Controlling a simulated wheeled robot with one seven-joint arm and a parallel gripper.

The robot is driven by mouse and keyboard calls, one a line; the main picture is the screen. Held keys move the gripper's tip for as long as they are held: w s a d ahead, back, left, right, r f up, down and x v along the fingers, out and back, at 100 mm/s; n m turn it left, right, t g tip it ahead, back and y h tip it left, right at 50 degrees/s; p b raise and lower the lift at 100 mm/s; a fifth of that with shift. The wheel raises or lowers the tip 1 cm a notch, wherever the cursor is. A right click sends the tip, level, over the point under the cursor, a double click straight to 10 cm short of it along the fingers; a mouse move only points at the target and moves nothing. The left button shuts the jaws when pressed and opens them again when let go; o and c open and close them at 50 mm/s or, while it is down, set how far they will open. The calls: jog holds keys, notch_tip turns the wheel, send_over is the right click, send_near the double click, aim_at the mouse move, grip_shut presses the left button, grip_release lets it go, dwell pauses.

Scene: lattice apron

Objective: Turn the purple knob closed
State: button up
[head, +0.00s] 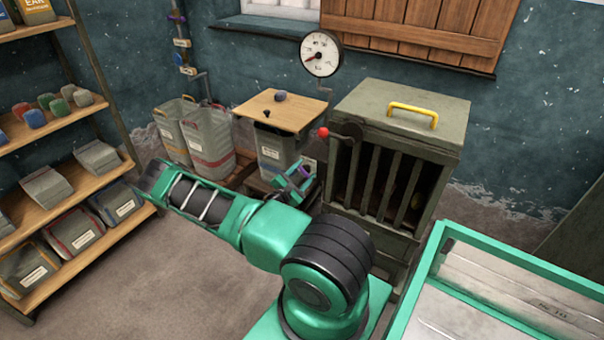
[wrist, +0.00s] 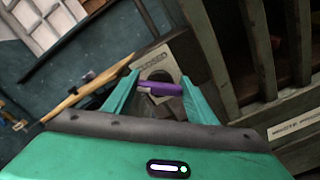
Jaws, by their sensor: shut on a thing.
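The purple knob (wrist: 160,89) is a short bar in front of a pale plate (wrist: 158,66) with dark lettering that seems to read "CLOSED". My gripper (wrist: 159,92) has a green finger on each side of the knob and is shut on it. The bar lies nearly level in the wrist view, slightly tilted. In the head view my gripper (head: 297,181) is low between the bin and the slatted cabinet, and a bit of the purple knob (head: 305,170) shows between its fingers. My fingers hide the knob's ends and mount.
A slatted cabinet (head: 410,110) with a red-tipped lever (head: 323,132) stands right of my gripper. A wood-topped bin (head: 278,110) is just behind it. Sacks (head: 207,135) stand further left, and a shelf (head: 60,130) at far left. The floor between is clear.

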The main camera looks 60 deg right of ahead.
jog(key=m, duration=0.5)
jog(key=shift+f, duration=0.1)
jog(key=shift+f+m, duration=0.15)
jog(key=shift+m, duration=2.35)
jog(key=shift+a, duration=0.1)
jog(key=o, duration=1.1)
jog(key=shift+c, duration=0.2)
jog(key=a, duration=1)
jog(key=shift+s+a, duration=0.35)
jog(key=shift+s, duration=0.1)
